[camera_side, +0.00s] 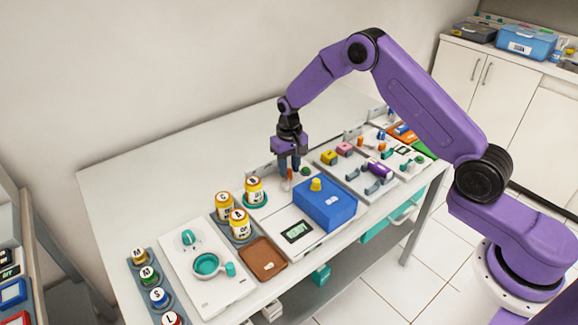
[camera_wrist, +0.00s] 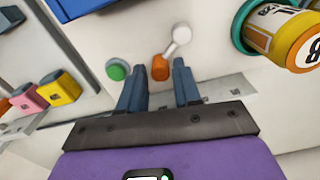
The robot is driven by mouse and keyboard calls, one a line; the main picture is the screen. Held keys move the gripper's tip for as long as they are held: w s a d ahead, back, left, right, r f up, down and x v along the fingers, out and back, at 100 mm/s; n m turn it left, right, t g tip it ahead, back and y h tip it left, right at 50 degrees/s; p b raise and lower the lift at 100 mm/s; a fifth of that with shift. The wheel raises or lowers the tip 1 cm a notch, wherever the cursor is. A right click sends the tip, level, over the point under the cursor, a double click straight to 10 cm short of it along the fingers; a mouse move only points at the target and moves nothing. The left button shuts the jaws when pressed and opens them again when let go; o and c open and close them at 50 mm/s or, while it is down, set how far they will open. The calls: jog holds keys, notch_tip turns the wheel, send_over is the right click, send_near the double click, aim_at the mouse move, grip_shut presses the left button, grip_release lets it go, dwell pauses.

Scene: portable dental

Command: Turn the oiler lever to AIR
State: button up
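A small lever with an orange end (camera_wrist: 160,69) and a pale stem with a round white end (camera_wrist: 181,34) shows in the wrist view. Its orange end lies between my fingertips in the picture; I cannot tell whether they touch it. My gripper (camera_side: 289,166) points down over the rear of the white unit with the blue box, and its two fingers (camera_wrist: 157,72) are apart with nothing held. In the side view the orange part (camera_side: 290,174) is partly hidden by my fingers. No AIR marking is readable.
A green button (camera_wrist: 117,70) sits left of the lever in the wrist view. The blue box (camera_side: 326,205) with a yellow knob stands in front. Yellow-labelled bottles (camera_side: 254,190) stand to the left, and yellow and pink blocks (camera_side: 343,149) to the right.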

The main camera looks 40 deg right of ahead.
aim_at(289, 170)
jog(key=shift+o, duration=0.5)
notch_tip(289, 170, up, 17)
jog(key=shift+r, duration=0.2)
dwell(0.4)
